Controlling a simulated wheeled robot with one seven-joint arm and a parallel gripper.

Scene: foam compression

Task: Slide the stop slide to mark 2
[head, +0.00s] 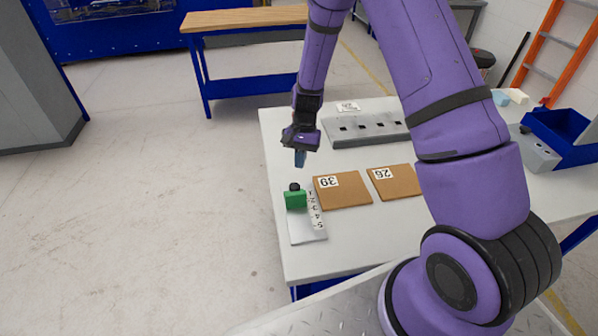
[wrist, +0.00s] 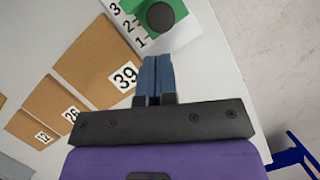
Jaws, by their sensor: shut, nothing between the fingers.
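The stop slide is a green block (head: 295,200) with a black knob (head: 294,187) on top, at the far end of a pale plate (head: 308,236) with a number strip (head: 317,212) marked 1 to 5. In the wrist view the green block (wrist: 180,28) and its round knob (wrist: 160,17) are near the top. My gripper (head: 300,158) is shut and empty, above the table beyond the knob. Its blue fingers (wrist: 155,62) point toward the slide, apart from it in the picture.
Brown panels marked 39 (head: 345,194) and 26 (head: 397,183) lie right of the plate. A grey slotted block (head: 362,131) lies behind them. A blue bin (head: 555,135) stands at the far right. The table's left edge is close to the plate.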

